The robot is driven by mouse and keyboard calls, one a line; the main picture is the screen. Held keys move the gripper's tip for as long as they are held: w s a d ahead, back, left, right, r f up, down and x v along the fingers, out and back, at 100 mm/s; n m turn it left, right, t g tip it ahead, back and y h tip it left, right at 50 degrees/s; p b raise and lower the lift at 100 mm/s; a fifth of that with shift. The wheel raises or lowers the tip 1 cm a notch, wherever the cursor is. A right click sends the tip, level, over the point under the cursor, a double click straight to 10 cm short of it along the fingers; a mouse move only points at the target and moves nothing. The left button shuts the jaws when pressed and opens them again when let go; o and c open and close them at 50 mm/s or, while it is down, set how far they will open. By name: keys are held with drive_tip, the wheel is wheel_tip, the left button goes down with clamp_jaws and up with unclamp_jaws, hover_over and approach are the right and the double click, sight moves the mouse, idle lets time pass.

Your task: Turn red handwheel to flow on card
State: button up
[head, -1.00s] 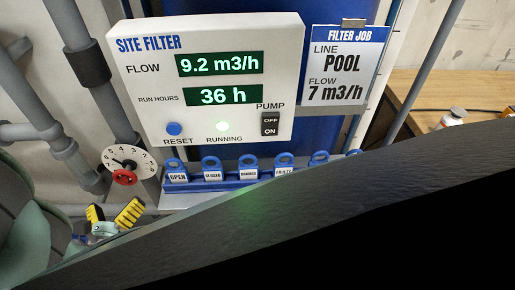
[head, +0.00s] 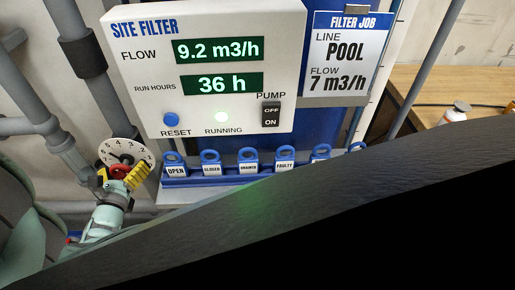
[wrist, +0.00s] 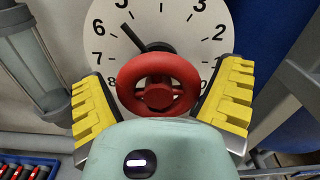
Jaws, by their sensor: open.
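The red handwheel (wrist: 158,82) sits at the centre of a white numbered dial (wrist: 150,22) in the wrist view. In the head view my gripper (head: 119,178) is at the dial (head: 124,152) and partly hides the red wheel. The job card (head: 346,55) reads line POOL, flow 7 m3/h. The panel (head: 207,65) shows flow 9.2 m3/h.
A row of blue tags on a rack (head: 210,181) is right of the dial. Grey pipes (head: 80,60) run at left.

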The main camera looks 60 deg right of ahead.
drive_tip(key=c, duration=1)
drive_tip(key=shift+c, duration=0.3)
drive_tip(key=shift+m, duration=0.3)
drive_tip(key=m+b, duration=0.3)
drive_tip(key=m, duration=0.1)
drive_tip(key=shift+w+f, duration=0.1)
drive_tip(key=shift+f, duration=0.1)
drive_tip(key=m+b, duration=0.5)
drive_tip(key=m, duration=0.1)
drive_tip(key=shift+f+b, duration=0.1)
drive_tip(key=shift+b, duration=0.2)
drive_tip(key=m+b, duration=0.5)
drive_tip(key=b, duration=0.1)
drive_tip(key=shift+a, duration=0.1)
drive_tip(key=m+b, duration=0.3)
drive_tip(key=shift+m, duration=0.3)
drive_tip(key=shift+r+m+b, duration=0.35)
drive_tip(key=shift+m+b, duration=0.75)
drive_tip(key=shift+b, duration=0.05)
